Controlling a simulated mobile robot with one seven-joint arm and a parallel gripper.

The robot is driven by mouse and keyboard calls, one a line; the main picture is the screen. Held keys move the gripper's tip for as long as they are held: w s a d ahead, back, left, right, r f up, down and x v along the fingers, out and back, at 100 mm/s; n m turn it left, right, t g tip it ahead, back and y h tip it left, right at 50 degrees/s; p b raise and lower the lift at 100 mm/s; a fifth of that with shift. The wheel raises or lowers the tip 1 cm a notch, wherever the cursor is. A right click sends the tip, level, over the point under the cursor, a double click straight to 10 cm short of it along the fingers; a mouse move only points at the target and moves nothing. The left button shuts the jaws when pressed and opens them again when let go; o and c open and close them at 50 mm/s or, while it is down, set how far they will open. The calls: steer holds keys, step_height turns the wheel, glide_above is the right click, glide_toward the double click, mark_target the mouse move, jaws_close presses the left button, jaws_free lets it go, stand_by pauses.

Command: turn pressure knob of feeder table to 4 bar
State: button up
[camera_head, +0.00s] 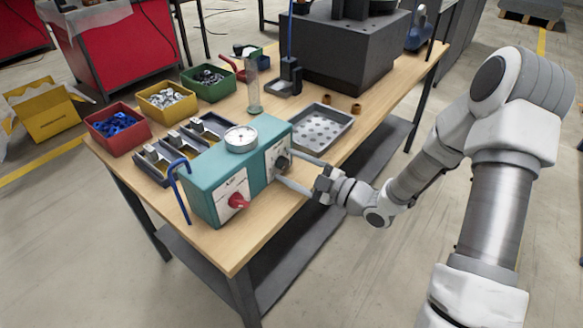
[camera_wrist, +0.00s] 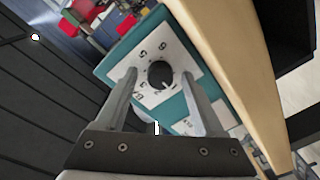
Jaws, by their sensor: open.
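The feeder's control box (camera_head: 213,177) is teal and stands at the near end of the wooden table. The black pressure knob (camera_head: 283,163) sits on a white plate on its right face. In the wrist view the knob (camera_wrist: 160,75) is round, on a white dial plate (camera_wrist: 150,99) with numbers around it; I cannot read its setting clearly. My gripper (camera_head: 286,167) is open in front of this face. In the wrist view its fingers (camera_wrist: 159,74) appear on either side of the knob, with gaps; whether they reach around it is unclear.
A round gauge (camera_head: 241,139) is on top of the box and a red knob (camera_head: 238,201) on another face. A blue hook-shaped rod (camera_head: 180,190) stands beside it. Bins (camera_head: 117,129) stand farther back.

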jaws_close()
stand_by(0.3)
steer(key=shift+m, duration=0.3)
steer(key=m+p, duration=0.2)
steer(key=m, duration=0.4)
steer(key=shift+s+t, duration=0.1)
steer(key=shift+t, duration=0.2)
steer(key=m+p, duration=0.2)
steer(key=m, duration=0.5)
steer(key=m+t+p, duration=0.1)
steer(key=m+p, duration=0.1)
steer(key=m, duration=0.6)
steer(key=shift+s+a+p, duration=0.1)
steer(key=shift+p, duration=0.2)
steer(key=m, duration=0.3)
steer(key=m+h+p, duration=0.1)
steer(key=m, duration=0.2)
steer(key=shift+f+t, duration=0.1)
steer(key=shift+t, duration=0.2)
steer(key=shift+m, duration=0.4)
